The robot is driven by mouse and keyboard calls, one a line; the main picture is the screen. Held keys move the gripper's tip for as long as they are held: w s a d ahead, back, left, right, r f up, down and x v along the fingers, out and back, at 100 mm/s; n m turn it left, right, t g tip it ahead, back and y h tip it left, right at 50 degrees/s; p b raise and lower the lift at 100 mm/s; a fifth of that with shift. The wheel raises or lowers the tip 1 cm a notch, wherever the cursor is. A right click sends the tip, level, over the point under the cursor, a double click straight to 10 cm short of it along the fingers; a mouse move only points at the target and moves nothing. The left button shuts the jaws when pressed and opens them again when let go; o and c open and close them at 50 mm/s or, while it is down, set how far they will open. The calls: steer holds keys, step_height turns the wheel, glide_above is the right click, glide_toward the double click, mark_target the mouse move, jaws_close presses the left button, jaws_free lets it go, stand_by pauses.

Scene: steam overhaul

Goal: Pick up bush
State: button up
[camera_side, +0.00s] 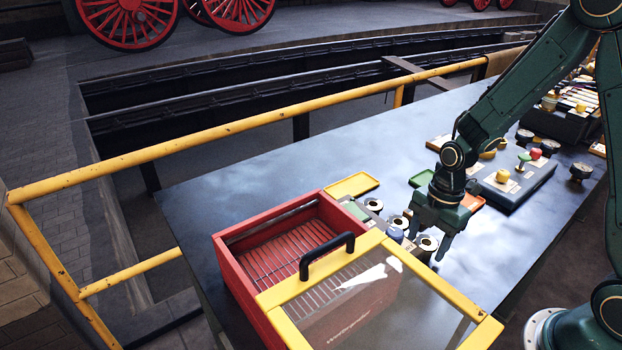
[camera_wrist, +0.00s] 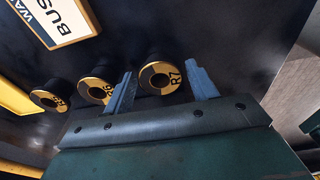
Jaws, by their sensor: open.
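Three dark round bushes with gold and black ring faces show in the wrist view: one marked R7 (camera_wrist: 161,76), one that seems to read R6 (camera_wrist: 96,91), and one farther left (camera_wrist: 48,100). In the side view, several bushes (camera_side: 428,243) stand on the table beside the red box. My gripper (camera_side: 428,240) is open and points down over the rightmost bush. In the wrist view, its blue-grey fingers (camera_wrist: 160,90) appear on either side of the R7 bush. I cannot tell how far the fingertips reach down beside it.
A red box (camera_side: 228,268) with a wire rack has a yellow-framed clear lid (camera_side: 480,335) with a black handle (camera_side: 327,255), close to my gripper. Yellow (camera_side: 352,185) and green trays lie behind. A grey block (camera_side: 520,185) carries coloured knobs. A sign (camera_wrist: 62,20) reads "BUS".

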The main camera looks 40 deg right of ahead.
mark_target(427, 242)
steer(key=c, duration=0.9)
steer(key=shift+r, duration=0.2)
steer(key=shift+c, duration=0.2)
step_height(427, 242, up, 20)
steer(key=shift+f, duration=0.15)
stand_by(0.4)
